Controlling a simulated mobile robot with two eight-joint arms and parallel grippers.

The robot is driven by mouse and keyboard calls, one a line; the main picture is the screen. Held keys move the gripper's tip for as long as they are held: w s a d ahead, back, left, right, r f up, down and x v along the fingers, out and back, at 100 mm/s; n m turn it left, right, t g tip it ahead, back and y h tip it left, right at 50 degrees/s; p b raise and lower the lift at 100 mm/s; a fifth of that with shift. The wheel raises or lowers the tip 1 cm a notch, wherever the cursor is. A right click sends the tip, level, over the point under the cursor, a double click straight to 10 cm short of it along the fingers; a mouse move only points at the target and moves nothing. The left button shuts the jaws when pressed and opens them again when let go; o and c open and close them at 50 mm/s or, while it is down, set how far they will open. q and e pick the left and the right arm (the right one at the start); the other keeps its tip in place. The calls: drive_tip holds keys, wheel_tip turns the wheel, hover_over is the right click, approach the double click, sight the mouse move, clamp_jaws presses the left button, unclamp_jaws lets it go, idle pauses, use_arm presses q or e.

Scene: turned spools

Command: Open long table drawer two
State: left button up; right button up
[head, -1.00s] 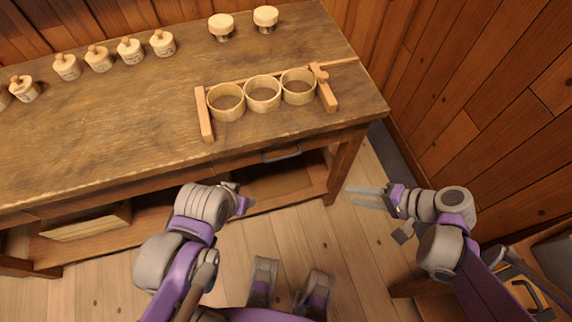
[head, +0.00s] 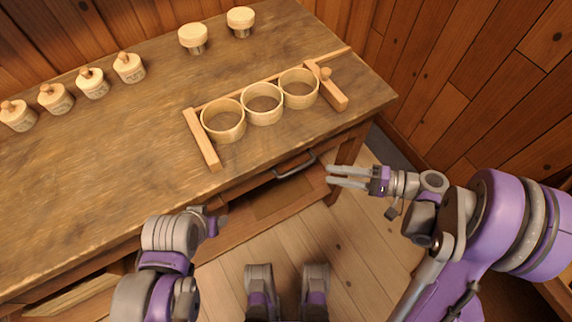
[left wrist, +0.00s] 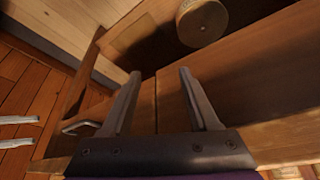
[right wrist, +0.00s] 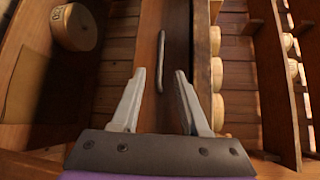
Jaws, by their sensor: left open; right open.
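The long wooden table (head: 120,165) fills the left and middle of the head view. A dark grey bar handle (head: 295,166) sits on a drawer front under the tabletop edge, which looks shut. My right gripper (head: 328,176) is open and empty, just right of the handle and apart from it. In the right wrist view the handle (right wrist: 161,62) stands upright beyond and between the open fingers (right wrist: 160,73). My left gripper (left wrist: 160,72) is open and empty by the table front; its fingers are mostly hidden in the head view. The handle also shows in the left wrist view (left wrist: 82,126).
A wooden rack with three rings (head: 262,104) stands on the table above the handle. Several lidded jars (head: 92,83) and two round-topped spools (head: 193,38) stand behind. An open shelf (head: 270,200) lies below the drawer. A plank wall (head: 480,85) is at right.

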sight(297, 168)
drive_tip(key=x, duration=1)
drive_tip(key=shift+w+a+b, duration=0.1)
drive_tip(key=shift+a+b, duration=0.2)
drive_tip(key=shift+c, duration=0.3)
clamp_jaws()
idle(0.8)
